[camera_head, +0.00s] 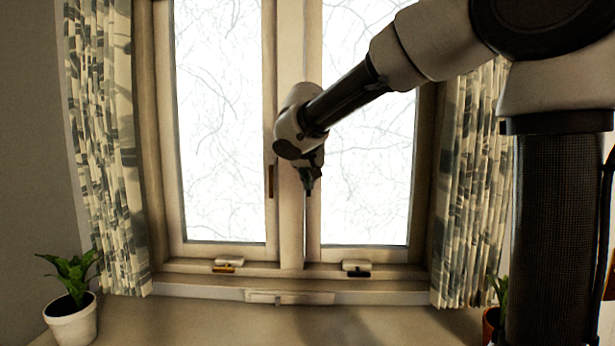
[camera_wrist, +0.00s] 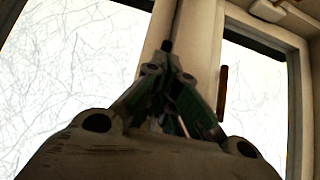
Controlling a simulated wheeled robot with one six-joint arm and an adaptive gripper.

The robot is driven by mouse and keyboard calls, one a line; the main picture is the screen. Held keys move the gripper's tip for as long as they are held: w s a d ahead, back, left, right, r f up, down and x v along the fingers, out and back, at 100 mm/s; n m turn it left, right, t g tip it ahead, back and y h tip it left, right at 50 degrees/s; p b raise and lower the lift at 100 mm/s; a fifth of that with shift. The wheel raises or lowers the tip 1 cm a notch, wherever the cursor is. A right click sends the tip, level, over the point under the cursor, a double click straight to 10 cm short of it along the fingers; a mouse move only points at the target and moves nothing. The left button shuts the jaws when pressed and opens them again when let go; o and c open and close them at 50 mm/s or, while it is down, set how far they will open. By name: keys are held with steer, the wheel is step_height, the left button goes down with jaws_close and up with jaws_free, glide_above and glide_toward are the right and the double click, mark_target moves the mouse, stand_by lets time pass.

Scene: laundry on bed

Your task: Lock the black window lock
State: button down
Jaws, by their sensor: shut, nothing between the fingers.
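The black window lock (camera_head: 358,273) is on the bottom frame of the right window sash in the head view. It has a pale base with a short black lever lying along its lower side. My gripper (camera_head: 309,191) is shut and empty. It points down in front of the centre post, above and to the left of the black lock, well apart from it. In the wrist view my gripper (camera_wrist: 167,47) shows its closed dark fingertips against the pale post. I cannot make out the black lock in the wrist view.
A similar lock with a gold lever (camera_head: 224,269) is on the left sash. A brown upright handle (camera_head: 270,181) is beside the centre post. Patterned curtains (camera_head: 108,150) hang at both sides. A potted plant (camera_head: 72,318) stands at the left. The sill (camera_head: 200,291) below looks mostly clear.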

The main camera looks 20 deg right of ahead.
steer(key=shift+w+d+f, duration=0.1)
steer(key=shift+w+f, duration=0.1)
steer(key=shift+f, duration=0.3)
steer(key=shift+w+d+f, duration=0.1)
steer(key=shift+w+f, duration=0.05)
steer(key=shift+f, duration=0.35)
steer(key=shift+a, duration=0.1)
steer(key=shift+r, duration=0.15)
steer(key=shift+r, duration=0.7)
steer(key=shift+s, duration=0.1)
